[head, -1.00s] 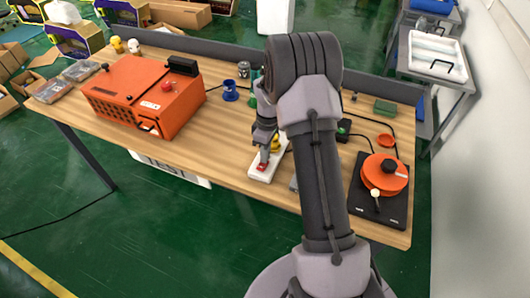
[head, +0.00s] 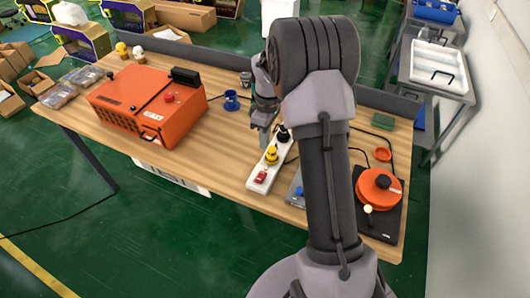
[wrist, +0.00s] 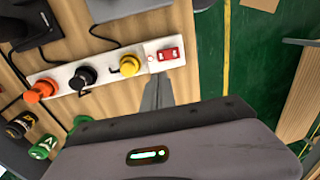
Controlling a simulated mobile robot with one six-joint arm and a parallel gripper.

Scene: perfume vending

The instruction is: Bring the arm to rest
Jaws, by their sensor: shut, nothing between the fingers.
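My gripper (head: 263,140) is shut and empty, fingers pointing down over the wooden table (head: 215,150). It is above and beside the white power strip (head: 254,184). In the wrist view its fingers (wrist: 159,92) show beside the strip's red-switch end, apart from it in the picture. The strip carries a red switch (wrist: 168,53), a yellow plug (wrist: 130,66), a black plug (wrist: 83,77) and an orange plug (wrist: 40,90). My arm is bent and raised over the table, hiding part of its right half.
An orange box machine (head: 150,105) stands at the left, with a blue cup (head: 231,101) to its right. An orange round device (head: 378,192) sits on a black base at the right. A low grey partition (head: 215,52) edges the table's back. Green floor is clear in front.

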